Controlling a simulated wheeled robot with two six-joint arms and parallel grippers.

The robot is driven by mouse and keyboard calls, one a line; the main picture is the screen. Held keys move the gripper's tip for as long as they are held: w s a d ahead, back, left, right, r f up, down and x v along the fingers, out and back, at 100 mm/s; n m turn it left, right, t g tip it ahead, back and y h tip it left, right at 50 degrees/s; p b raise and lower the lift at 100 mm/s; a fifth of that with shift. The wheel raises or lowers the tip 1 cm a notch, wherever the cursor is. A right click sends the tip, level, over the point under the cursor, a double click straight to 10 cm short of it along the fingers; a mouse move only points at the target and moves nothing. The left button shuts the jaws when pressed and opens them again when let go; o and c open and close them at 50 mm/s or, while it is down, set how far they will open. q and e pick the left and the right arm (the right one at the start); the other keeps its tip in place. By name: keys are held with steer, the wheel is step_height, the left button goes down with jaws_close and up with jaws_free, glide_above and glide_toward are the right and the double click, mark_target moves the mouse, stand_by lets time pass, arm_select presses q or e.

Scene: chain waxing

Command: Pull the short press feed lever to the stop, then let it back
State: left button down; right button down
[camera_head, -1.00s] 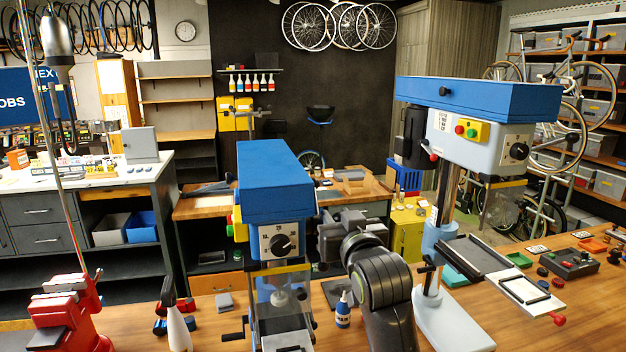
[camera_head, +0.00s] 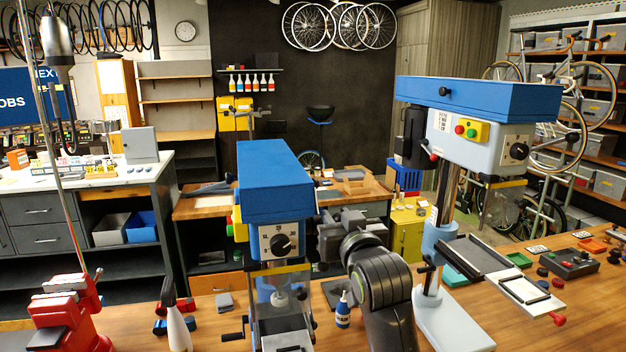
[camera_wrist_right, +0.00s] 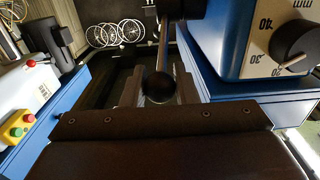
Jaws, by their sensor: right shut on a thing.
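The short press (camera_head: 275,185) is the lower blue-topped drill press left of centre in the head view, with a dial on its front. My right gripper (camera_head: 326,236) is at the right side of its head. In the right wrist view my right gripper (camera_wrist_right: 160,90) is shut on the black ball knob (camera_wrist_right: 159,86) of the feed lever. The lever's metal rod (camera_wrist_right: 165,45) runs from the knob toward a dark hub beside the press head. In the head view the gripper hides the knob. My left gripper is not in view.
A taller blue drill press (camera_head: 478,100) stands to the right, with a grey column and base. A blue-labelled bottle (camera_head: 343,312) stands between the presses. A red vise (camera_head: 68,315) is at the lower left. Small trays and parts lie on the wooden bench (camera_head: 590,320) at right.

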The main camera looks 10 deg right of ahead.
steer(key=shift+f, duration=0.15)
steer(key=shift+s+f+b, duration=0.35)
steer(key=shift+f, duration=0.55)
steer(key=shift+s+f+b, duration=0.25)
steer(key=shift+f+b, duration=0.1)
steer(key=shift+f, duration=0.6)
steer(key=shift+s+f+b, duration=0.15)
steer(key=shift+f+b, duration=0.2)
steer(key=shift+f, duration=0.25)
steer(key=shift+f, duration=0.7)
steer(key=shift+b, duration=0.3)
